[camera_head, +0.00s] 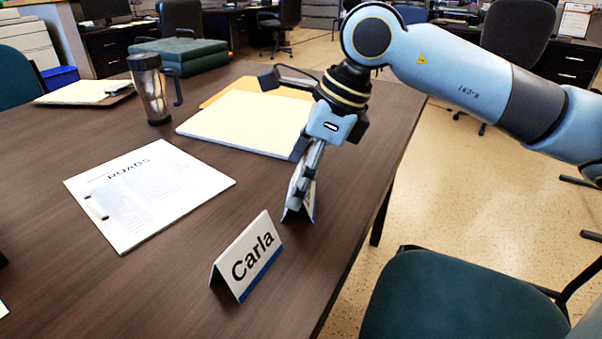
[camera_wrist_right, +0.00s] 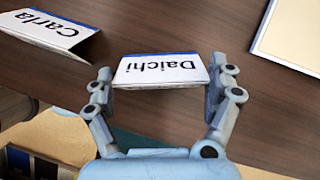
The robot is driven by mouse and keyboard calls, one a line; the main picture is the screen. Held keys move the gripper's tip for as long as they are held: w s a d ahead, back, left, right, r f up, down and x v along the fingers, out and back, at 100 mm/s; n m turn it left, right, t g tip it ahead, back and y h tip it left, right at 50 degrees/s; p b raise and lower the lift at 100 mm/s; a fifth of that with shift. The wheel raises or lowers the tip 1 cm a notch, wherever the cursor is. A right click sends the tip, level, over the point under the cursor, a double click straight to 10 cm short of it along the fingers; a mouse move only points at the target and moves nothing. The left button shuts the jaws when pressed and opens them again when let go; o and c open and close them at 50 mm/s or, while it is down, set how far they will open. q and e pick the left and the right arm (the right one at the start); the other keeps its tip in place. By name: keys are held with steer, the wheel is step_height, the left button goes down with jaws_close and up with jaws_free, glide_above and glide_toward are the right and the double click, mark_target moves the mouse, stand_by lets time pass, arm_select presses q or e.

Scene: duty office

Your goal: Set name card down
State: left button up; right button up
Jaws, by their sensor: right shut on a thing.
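A folded white name card reading "Daichi" (camera_wrist_right: 161,70) with a blue edge is between the fingers of my right gripper (camera_wrist_right: 160,85). In the head view my right gripper (camera_head: 304,185) points down at the table near its right edge, and the Daichi card (camera_head: 309,203) is mostly hidden behind the fingers. The card is at or just above the tabletop; I cannot tell whether it touches. Another folded card reading "Carla" (camera_head: 248,257) stands on the table (camera_head: 180,250) nearer the front; it also shows in the right wrist view (camera_wrist_right: 48,33). My left gripper is not in view.
A printed "ROADS" document (camera_head: 148,192) lies left of the cards. A pale pad on a folder (camera_head: 245,120) lies behind the gripper. A metal travel mug (camera_head: 151,90) and a green box (camera_head: 178,54) stand farther back. A green chair (camera_head: 455,300) is beside the table's right edge.

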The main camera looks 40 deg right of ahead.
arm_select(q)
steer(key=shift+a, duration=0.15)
arm_select(e)
steer(key=o, duration=0.6)
steer(key=shift+f, duration=0.1)
steer(key=shift+c, duration=0.2)
steer(key=shift+r, duration=0.2)
steer(key=shift+s+d+r+p, duration=0.1)
steer(key=shift+d+r+p, duration=0.05)
steer(key=shift+r+p, duration=0.2)
arm_select(q)
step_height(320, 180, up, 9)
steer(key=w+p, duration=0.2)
steer(key=p, duration=0.6)
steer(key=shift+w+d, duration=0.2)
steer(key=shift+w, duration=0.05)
arm_select(e)
steer(key=v, duration=1.1)
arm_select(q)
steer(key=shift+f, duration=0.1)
